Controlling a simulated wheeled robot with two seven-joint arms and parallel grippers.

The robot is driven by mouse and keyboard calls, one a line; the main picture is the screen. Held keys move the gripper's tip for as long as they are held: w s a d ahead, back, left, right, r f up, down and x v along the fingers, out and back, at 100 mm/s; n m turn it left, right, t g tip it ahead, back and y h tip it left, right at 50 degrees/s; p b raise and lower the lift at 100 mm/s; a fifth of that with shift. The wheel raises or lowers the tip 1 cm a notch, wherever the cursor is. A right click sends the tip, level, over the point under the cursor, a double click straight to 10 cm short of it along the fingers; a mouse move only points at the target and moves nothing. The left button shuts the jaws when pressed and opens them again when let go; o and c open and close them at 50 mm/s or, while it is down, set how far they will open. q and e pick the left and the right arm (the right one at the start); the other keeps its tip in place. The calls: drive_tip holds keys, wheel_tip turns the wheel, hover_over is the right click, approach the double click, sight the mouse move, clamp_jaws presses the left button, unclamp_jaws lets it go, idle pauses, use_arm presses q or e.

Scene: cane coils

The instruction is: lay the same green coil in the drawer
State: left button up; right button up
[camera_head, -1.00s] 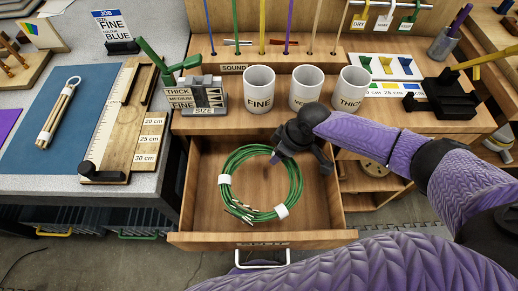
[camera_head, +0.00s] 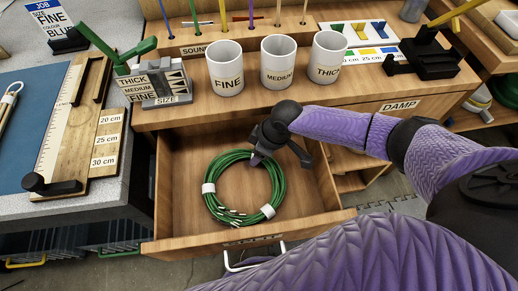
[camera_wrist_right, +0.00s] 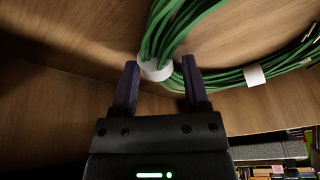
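The green coil (camera_head: 277,184), bound with white bands, is inside the open drawer (camera_head: 180,218) in the head view. It looks flat on the drawer floor. My right gripper (camera_head: 257,158) is over the coil's upper right edge. In the right wrist view, the right gripper (camera_wrist_right: 160,82) has its dark fingers apart on either side of a white band (camera_wrist_right: 157,70) on the green coil (camera_wrist_right: 170,30). A gap shows between the band and the right-hand finger, so it looks open. My left gripper is not in view.
Mugs marked FINE (camera_head: 225,70), MEDIUM (camera_head: 278,65) and THICK (camera_head: 328,58) stand on the bench above the drawer. A size gauge (camera_head: 158,85) is left of them. A length board (camera_head: 100,140) lies on the left table. The drawer's front left floor is bare.

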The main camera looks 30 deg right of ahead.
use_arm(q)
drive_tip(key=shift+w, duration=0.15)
use_arm(e)
drive_tip(key=o, duration=0.4)
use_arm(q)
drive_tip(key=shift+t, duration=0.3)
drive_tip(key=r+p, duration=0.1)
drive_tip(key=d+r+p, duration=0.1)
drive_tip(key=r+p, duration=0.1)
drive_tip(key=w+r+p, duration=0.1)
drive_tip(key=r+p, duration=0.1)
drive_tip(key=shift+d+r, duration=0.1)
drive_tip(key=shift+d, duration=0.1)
use_arm(e)
drive_tip(key=v, duration=1)
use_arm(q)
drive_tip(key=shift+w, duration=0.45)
